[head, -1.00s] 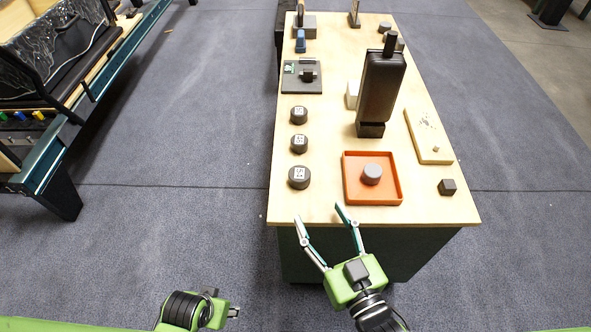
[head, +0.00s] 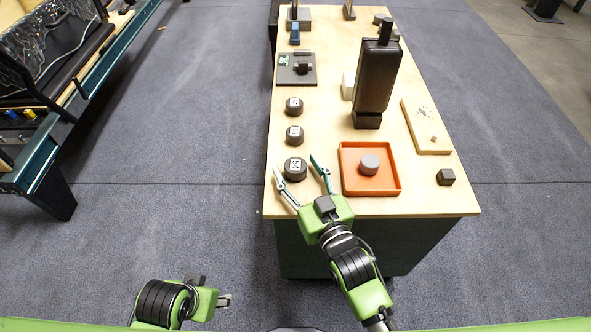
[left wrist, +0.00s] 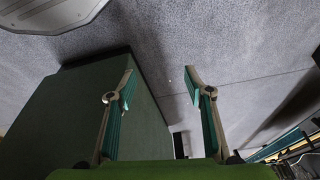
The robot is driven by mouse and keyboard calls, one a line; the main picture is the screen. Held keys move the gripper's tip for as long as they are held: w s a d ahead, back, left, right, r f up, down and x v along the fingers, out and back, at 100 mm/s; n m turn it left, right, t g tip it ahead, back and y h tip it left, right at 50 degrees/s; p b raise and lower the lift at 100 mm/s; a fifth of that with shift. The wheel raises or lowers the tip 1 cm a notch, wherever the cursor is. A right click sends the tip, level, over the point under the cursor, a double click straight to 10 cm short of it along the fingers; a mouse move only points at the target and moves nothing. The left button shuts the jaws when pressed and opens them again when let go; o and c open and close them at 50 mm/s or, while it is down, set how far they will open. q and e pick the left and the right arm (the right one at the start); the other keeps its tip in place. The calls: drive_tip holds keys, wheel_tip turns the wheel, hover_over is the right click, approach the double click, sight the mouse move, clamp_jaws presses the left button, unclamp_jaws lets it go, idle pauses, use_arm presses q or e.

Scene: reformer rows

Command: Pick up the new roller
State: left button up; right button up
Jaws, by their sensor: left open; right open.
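Three dark round rollers with white number labels stand in a column on the table's left side: a near one (head: 295,168), a middle one (head: 294,135) and a far one (head: 293,106). A plain grey roller (head: 369,165) sits in an orange tray (head: 397,182). I cannot tell by looks which is the new roller. My right gripper (head: 296,168) is open, its fingertips on either side of the near labelled roller in the picture; contact cannot be told. My left gripper (head: 226,300) is low, off the table; its open, empty fingers show in the left wrist view (left wrist: 160,77).
The wooden table (head: 335,90) also holds a tall black device (head: 377,78), a dark plate with a fixture (head: 297,68), a pale board (head: 425,125) and a dark block (head: 446,177). Reformer frames stand at the far left. The floor between is clear.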

drive_tip(key=shift+w+a, duration=0.3)
drive_tip(key=shift+w, duration=0.35)
drive_tip(key=c, duration=1.2)
drive_tip(key=shift+r, duration=0.1)
